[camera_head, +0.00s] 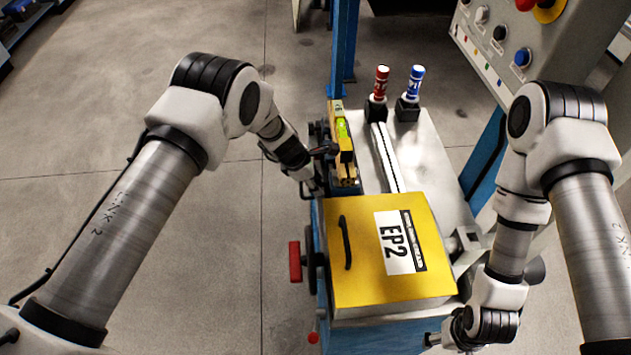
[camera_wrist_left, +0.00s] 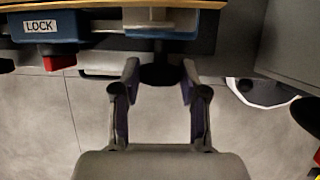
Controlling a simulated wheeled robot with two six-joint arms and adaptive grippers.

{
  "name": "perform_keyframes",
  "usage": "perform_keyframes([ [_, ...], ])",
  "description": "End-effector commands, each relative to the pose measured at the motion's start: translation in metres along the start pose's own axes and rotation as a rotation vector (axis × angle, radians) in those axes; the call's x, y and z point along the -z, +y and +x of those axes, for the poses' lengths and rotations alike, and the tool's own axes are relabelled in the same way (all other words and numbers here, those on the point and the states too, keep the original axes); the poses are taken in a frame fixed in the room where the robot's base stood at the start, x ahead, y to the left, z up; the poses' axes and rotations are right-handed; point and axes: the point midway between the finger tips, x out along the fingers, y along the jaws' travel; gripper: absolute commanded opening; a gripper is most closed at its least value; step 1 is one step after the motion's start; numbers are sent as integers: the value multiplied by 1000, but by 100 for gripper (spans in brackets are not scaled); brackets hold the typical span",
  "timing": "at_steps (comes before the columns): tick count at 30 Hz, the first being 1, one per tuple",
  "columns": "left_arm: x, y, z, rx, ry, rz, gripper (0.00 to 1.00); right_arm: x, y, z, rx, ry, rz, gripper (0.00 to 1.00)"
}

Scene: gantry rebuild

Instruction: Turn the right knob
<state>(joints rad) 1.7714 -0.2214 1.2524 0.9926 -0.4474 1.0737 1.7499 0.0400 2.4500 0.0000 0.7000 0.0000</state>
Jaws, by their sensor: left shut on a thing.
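A black knob (camera_wrist_left: 160,74) sticks out from a blue housing (camera_wrist_left: 160,30) in the left wrist view. The two fingers of my left gripper (camera_wrist_left: 160,80) stand on either side of it, shut on it. In the head view my left gripper (camera_head: 313,184) is at the left side of the cart, beside the yellow level tool, and the knob there is hidden behind it. Another blue housing with a LOCK label (camera_wrist_left: 40,26) is to the left in the wrist view. My right gripper (camera_head: 436,340) is low at the cart's near right corner; its fingers are too unclear to read.
The cart top carries a yellow EP2 box (camera_head: 375,280) with a black handle, a yellow level tool (camera_head: 344,148), and red (camera_head: 381,82) and blue (camera_head: 416,82) markers. A red block (camera_head: 295,261) juts out left. A control panel (camera_head: 545,40) stands at upper right. Floor left is clear.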

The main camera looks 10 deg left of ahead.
Motion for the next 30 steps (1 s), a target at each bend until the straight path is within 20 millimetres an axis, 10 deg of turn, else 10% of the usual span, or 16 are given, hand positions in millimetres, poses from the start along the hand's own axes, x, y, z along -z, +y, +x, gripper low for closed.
perform_keyframes([
  [12,4,-5,10,-175,6,74,8,0,0,69,0,-1,0,67],
  [24,3,-6,2,-195,12,84,8,0,0,70,0,0,0,67],
  [25,3,-6,2,-195,12,84,46,0,0,70,0,0,0,67],
  [27,3,-6,2,-195,11,83,67,0,0,70,0,0,0,67],
  [30,2,-6,2,-196,11,83,67,0,0,70,0,0,0,67],
])
